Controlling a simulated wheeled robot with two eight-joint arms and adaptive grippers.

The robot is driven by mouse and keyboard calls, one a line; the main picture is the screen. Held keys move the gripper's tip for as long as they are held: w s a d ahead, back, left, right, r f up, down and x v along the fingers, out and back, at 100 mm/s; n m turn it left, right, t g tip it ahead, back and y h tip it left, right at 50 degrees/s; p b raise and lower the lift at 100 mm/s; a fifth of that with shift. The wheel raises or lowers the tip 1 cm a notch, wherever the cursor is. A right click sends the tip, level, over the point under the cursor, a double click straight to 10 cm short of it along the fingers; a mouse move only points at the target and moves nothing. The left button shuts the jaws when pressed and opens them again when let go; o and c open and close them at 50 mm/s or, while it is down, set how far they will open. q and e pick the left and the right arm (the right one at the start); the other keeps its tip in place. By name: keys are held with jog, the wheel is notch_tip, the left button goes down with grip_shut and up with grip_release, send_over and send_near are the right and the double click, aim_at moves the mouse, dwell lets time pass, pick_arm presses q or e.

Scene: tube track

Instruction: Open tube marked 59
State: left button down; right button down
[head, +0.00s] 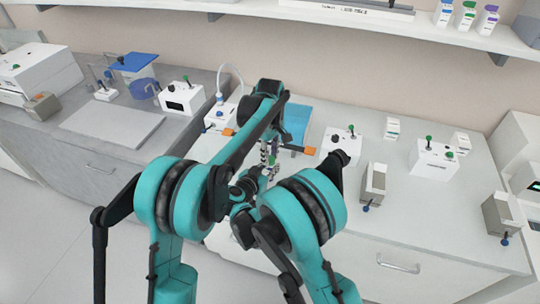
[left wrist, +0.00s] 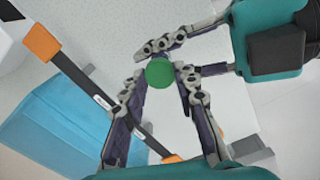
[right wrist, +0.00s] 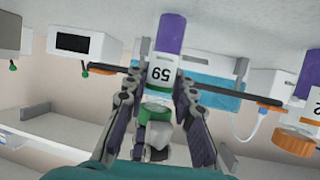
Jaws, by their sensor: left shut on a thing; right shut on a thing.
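The tube marked 59 (right wrist: 162,72) has a purple end, a white label and a green cap. It shows inverted in the right wrist view. My right gripper (right wrist: 158,97) is shut on the tube, one finger on each side of it. In the left wrist view I look down on the round green cap (left wrist: 160,72). My left gripper (left wrist: 161,83) is shut around the cap from the picture's bottom, and the right gripper's fingers come in from the right. I cannot tell whether the cap is loose. In the head view my arms mostly hide the tube.
A dark bar with orange ends (left wrist: 75,80) lies close by, with a blue mat (left wrist: 50,125) beside it. An orange-capped tube (right wrist: 295,138) is at the right wrist view's right edge. White boxes with green knobs (head: 434,158) and grey blocks (head: 372,185) stand on the counter.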

pick_arm(q)
jog(key=shift+r, duration=0.2)
jog(key=shift+r, duration=0.8)
jog(key=shift+r, duration=0.1)
jog(key=shift+r, duration=1.95)
pick_arm(e)
jog(key=c, duration=1.2)
grip_release()
